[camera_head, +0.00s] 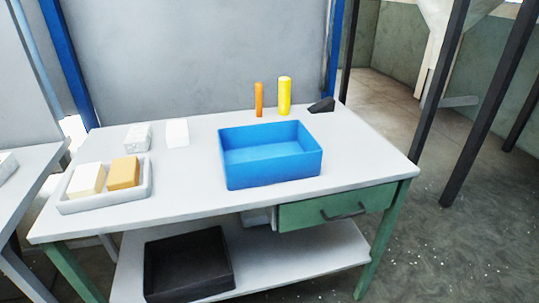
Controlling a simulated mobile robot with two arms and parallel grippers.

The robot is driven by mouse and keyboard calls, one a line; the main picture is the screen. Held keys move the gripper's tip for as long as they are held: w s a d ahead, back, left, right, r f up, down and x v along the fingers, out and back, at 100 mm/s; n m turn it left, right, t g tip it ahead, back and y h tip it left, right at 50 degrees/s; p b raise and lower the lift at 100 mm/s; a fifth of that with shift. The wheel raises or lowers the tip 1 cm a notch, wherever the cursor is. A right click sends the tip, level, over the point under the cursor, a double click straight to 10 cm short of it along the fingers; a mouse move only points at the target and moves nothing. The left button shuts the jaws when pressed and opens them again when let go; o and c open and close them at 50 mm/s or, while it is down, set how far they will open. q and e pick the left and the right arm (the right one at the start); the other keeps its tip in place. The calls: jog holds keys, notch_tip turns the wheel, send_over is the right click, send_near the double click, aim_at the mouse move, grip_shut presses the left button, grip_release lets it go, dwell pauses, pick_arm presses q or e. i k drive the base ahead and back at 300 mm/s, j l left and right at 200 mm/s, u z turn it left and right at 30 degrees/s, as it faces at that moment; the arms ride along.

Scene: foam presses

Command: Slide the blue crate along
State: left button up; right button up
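The blue crate (272,171) is an open, empty box standing upright on the white table, right of the middle of the tabletop. Its inside floor and all its walls are partly visible. Neither of my grippers shows in the head view, and nothing touches the crate from above.
The white table (190,190) has a white tray (108,200) with two foam blocks at left. A white block (138,137), a white sheet (177,133), an orange cylinder (259,99), a yellow cylinder (284,96) and a dark object (322,105) stand behind. Tabletop between tray and crate is clear.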

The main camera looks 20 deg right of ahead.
aim_at(257, 155)
jog(key=i+j, duration=0.2)
jog(key=j, duration=0.15)
jog(key=i+j+z, duration=0.1)
jog(key=j, duration=0.3)
jog(key=i+j, duration=0.3)
